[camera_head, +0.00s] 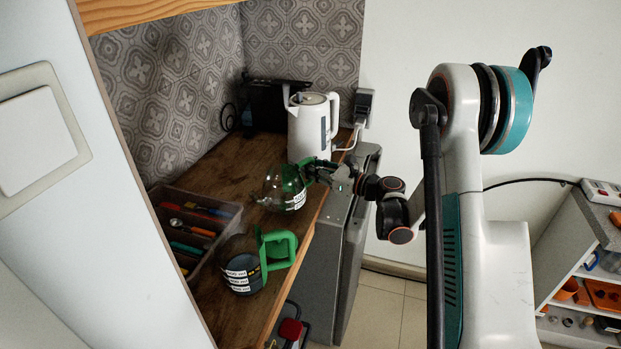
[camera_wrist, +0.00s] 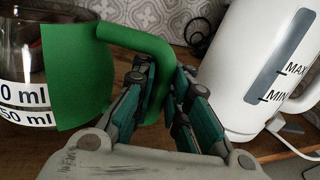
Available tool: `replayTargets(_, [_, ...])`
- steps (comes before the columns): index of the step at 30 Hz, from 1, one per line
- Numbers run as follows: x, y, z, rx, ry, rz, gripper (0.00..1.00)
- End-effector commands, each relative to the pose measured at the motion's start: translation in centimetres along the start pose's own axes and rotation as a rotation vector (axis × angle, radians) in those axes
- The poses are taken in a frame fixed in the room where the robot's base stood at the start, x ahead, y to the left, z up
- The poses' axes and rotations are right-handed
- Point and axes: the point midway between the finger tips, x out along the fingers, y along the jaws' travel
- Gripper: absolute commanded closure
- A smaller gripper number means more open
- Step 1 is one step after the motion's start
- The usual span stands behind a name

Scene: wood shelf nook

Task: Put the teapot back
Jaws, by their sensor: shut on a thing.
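A glass teapot (camera_head: 284,190) with a green handle and white volume labels is at the middle of the wooden shelf in the head view, in front of the white kettle. In the wrist view the teapot (camera_wrist: 22,95) fills the left side, and its green handle (camera_wrist: 125,38) reaches between my fingers. My gripper (camera_head: 318,170) comes in from the right and is shut on the handle; it also shows in the wrist view (camera_wrist: 163,95). I cannot tell whether the teapot's base touches the shelf.
A second glass pot with a green handle (camera_head: 240,268) stands nearer on the shelf (camera_head: 222,165). A grey cutlery tray (camera_head: 232,212) lies left of it. The white kettle (camera_head: 309,128) stands close behind my gripper, with MAX and MIN marks (camera_wrist: 245,75). A dark appliance (camera_head: 268,103) is at the back.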

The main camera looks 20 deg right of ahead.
Motion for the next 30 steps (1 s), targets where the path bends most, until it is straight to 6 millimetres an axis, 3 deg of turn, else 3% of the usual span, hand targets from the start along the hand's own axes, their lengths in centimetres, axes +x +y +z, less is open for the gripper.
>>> replayTargets(5, [0.1,0.0,-2.7,0.001,-0.001,0.0,1.0])
replayTargets(16, [0.1,0.0,-3.0,0.001,-0.001,0.0,1.0])
replayTargets(18, [0.1,0.0,-3.0,0.0,0.0,0.0,0.78])
replayTargets(20, [0.1,0.0,-3.0,0.0,0.0,0.0,0.65])
replayTargets(30, [0.1,0.0,-2.9,0.0,0.0,0.0,0.65])
